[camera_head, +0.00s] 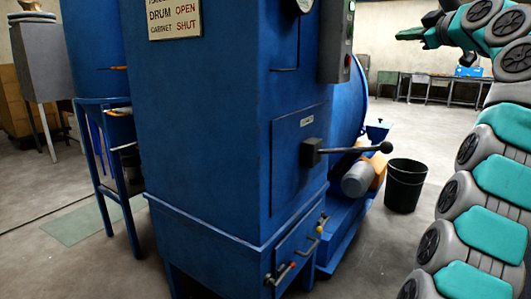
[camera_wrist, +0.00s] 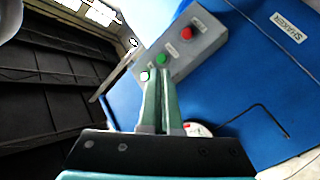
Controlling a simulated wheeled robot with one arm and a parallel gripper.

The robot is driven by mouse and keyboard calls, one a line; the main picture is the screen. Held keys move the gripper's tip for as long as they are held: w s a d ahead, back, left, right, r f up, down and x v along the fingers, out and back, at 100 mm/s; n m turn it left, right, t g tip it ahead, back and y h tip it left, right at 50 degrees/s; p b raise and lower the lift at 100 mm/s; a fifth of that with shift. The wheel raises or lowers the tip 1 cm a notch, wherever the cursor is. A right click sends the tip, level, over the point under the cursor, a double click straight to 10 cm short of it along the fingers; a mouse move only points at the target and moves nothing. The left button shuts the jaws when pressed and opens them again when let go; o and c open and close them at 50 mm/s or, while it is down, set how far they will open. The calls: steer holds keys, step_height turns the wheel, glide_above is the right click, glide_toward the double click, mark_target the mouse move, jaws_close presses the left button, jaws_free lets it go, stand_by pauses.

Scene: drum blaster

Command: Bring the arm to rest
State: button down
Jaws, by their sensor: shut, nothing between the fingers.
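My gripper (camera_head: 400,35) is at the upper right of the head view, raised and pointing left. It is to the right of the blue blaster cabinet (camera_head: 205,130) and looks apart from it. In the wrist view my gripper (camera_wrist: 160,78) has its two green fingers together with nothing between them. My teal and grey arm fills the right side of the head view, bent upward with its upper part turned left.
A grey button box (camera_wrist: 185,50) and blue panel lie beyond the fingers in the wrist view. A black-knobbed lever (camera_head: 350,148) juts right from the cabinet. A black bin (camera_head: 405,186) stands on the floor. Tables (camera_head: 440,85) stand far back. Open floor lies between bin and tables.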

steer(key=s+a+f+m+g+y, duration=0.15)
steer(key=s+a+f+g, duration=0.3)
steer(key=a+f, duration=0.6)
steer(key=s+a+f+m+g, duration=0.3)
steer(key=s+a+f+g, duration=0.15)
steer(key=a+f, duration=0.6)
steer(key=s+a+f+m+g+h, duration=0.1)
steer(key=s+f+m+g+h, duration=0.15)
steer(key=s+f, duration=0.95)
steer(key=s+a+f+m+g+h, duration=0.15)
steer(key=s+f+g, duration=0.25)
steer(key=s+f, duration=0.7)
steer(key=s+d+f+m+g, duration=0.1)
steer(key=s+d+f, duration=0.1)
steer(key=s+f, duration=0.4)
steer(key=s+d+f+m+g+h, duration=0.1)
steer(key=s+f, duration=0.4)
steer(key=s, duration=0.8)
steer(key=shift+d+f+g, duration=0.35)
steer(key=shift+d+g, duration=0.2)
steer(key=shift+g, duration=0.2)
steer(key=shift+h, duration=0.25)
